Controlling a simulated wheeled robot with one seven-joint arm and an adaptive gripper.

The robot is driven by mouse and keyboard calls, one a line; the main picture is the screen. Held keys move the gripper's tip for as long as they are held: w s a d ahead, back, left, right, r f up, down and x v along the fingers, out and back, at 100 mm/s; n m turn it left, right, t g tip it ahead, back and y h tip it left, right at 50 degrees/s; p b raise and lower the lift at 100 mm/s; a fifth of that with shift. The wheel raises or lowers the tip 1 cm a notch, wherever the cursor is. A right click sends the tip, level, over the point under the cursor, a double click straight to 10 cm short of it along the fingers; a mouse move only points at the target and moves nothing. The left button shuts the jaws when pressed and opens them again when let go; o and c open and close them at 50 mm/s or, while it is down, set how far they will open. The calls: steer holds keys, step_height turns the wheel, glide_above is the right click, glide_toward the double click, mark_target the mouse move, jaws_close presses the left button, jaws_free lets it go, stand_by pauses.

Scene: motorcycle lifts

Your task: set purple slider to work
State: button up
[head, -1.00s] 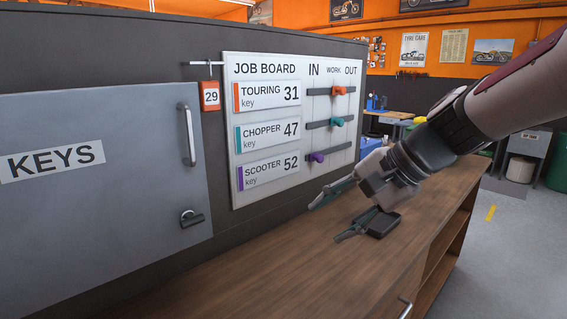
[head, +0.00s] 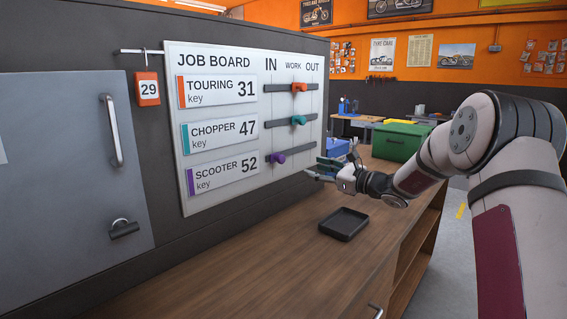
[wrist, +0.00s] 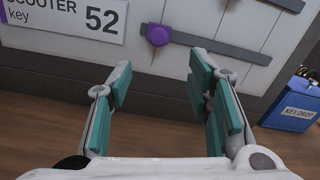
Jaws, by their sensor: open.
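The purple slider (head: 278,158) sits near the left end of the lowest rail (head: 299,154), in the SCOOTER row under IN. In the wrist view the purple slider (wrist: 158,35) is ahead of my gripper, above and between its fingers. My gripper (head: 322,166) is to the right of the slider in the head view, apart from it and pointing toward the board. In the wrist view my gripper (wrist: 162,90) is open and empty, its teal pads spread wide. The job board (head: 222,60) labels IN, WORK and OUT at the top.
The orange slider (head: 299,87) and the teal slider (head: 299,120) stand near WORK on the upper rails. A black tray (head: 344,224) lies on the wooden counter (head: 240,265). A blue KEY DROP box (wrist: 291,104) stands at the right. A tag 29 (head: 147,89) hangs left of the board.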

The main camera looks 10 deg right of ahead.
mark_target(283, 160)
steer(key=x, duration=1.3)
steer(key=shift+a, duration=0.1)
jaws_close()
